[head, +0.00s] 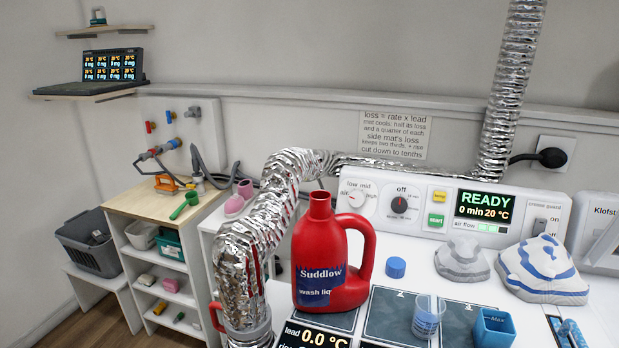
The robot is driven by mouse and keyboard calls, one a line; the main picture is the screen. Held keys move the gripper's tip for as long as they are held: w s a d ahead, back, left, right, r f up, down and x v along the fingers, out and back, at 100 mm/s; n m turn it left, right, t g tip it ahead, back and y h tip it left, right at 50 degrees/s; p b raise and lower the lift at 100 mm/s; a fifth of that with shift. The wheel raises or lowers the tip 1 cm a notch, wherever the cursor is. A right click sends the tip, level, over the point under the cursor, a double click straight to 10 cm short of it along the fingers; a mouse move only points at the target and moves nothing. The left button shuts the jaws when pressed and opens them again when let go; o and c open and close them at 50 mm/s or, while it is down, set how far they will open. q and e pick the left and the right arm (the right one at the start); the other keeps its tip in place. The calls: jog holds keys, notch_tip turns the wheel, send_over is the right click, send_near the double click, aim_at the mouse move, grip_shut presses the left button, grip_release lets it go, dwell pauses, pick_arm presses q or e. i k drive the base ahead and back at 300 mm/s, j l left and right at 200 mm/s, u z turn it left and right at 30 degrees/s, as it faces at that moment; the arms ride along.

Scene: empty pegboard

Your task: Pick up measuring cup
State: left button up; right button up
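A small clear cup (428,315) with a bluish tint stands on a dark mat at the lower right of the head view. A blue square cup (493,329) marked "Max" stands just to its right, and its lower part is cut off by the frame edge. I cannot tell for sure which of the two is the measuring cup. A red "Suddlow" wash liquid jug (318,262) stands to the left of both, upright with its mouth open. Neither of my grippers shows in this view.
A blue cap (396,267) lies behind the clear cup. Folded cloths (541,268) lie at the right. A silver foil duct (245,245) rises left of the jug. A control panel (450,207) reading "READY" runs along the back. A wooden-topped shelf (165,205) stands left.

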aim_at(429, 308)
jog(key=z, duration=1.45)
